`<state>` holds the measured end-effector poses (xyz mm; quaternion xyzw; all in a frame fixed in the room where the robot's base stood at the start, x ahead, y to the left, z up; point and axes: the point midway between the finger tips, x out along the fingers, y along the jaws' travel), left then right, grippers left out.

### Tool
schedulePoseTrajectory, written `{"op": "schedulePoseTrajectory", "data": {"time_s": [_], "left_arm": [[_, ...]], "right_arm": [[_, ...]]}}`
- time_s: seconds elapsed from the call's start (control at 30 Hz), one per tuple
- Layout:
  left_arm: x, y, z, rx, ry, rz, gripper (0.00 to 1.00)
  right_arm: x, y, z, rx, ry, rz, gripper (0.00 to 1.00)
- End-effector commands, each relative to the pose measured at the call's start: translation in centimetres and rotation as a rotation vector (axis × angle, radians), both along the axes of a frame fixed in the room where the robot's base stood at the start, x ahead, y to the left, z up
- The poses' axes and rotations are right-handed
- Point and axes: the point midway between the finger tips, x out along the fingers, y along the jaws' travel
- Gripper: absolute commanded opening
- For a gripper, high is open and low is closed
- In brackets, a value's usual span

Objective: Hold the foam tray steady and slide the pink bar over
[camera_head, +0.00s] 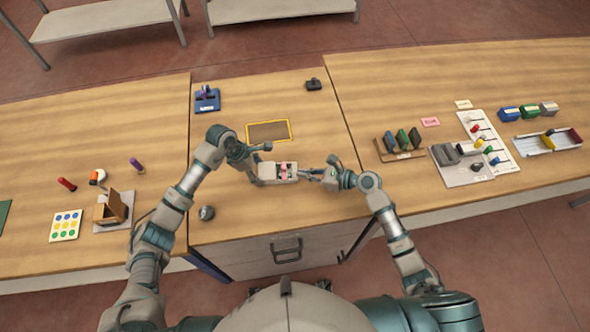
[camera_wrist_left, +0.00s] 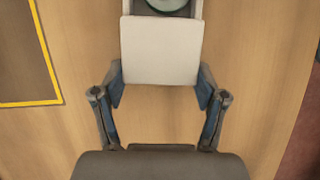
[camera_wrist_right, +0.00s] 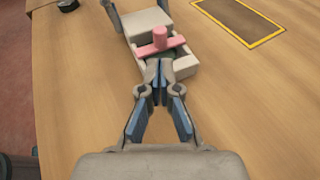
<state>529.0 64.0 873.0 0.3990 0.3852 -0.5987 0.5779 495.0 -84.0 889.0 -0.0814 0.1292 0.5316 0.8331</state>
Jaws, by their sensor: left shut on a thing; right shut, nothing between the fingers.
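The pale foam tray (camera_head: 267,171) lies on the middle of the table. My left gripper (camera_head: 255,172) is shut on its left end, and the left wrist view shows the fingers on both sides of the tray's flat end block (camera_wrist_left: 160,50). The pink bar (camera_wrist_right: 161,44) lies crosswise over the tray, with an upright round pink knob on it. My right gripper (camera_wrist_right: 159,65) is shut and empty, its fingertips at the tray's right end, close to the pink bar. I cannot tell whether the tips touch it. The tray's inside is partly hidden.
A yellow-bordered brown mat (camera_head: 268,131) lies just behind the tray. A small black object (camera_head: 314,85) and a blue holder (camera_head: 207,101) stand farther back.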

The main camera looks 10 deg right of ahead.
Motion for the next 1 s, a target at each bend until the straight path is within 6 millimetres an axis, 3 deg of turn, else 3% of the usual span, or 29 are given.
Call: {"op": "schedulePoseTrajectory", "data": {"time_s": [0.2,0.43,0.97,1.0], "left_arm": [[-0.1,0.1,-0.2,0.003,0.004,0.0,0.38],[-0.1,0.0,-0.2,0.002,0.004,0.0,0.38],[-0.1,0.0,-0.2,0.002,0.004,-0.001,0.38],[-0.1,0.0,-0.2,0.002,0.004,-0.001,0.74]], "right_arm": [[-2.1,-4.6,1.4,-0.003,0.0,-0.001,0.0],[-3.6,-7.9,2.6,-0.003,0.0,-0.002,0.0],[-4.0,-8.8,3.0,0.0,0.0,-0.001,0.0],[-4.0,-8.8,3.0,0.0,0.0,-0.001,0.0]]}}
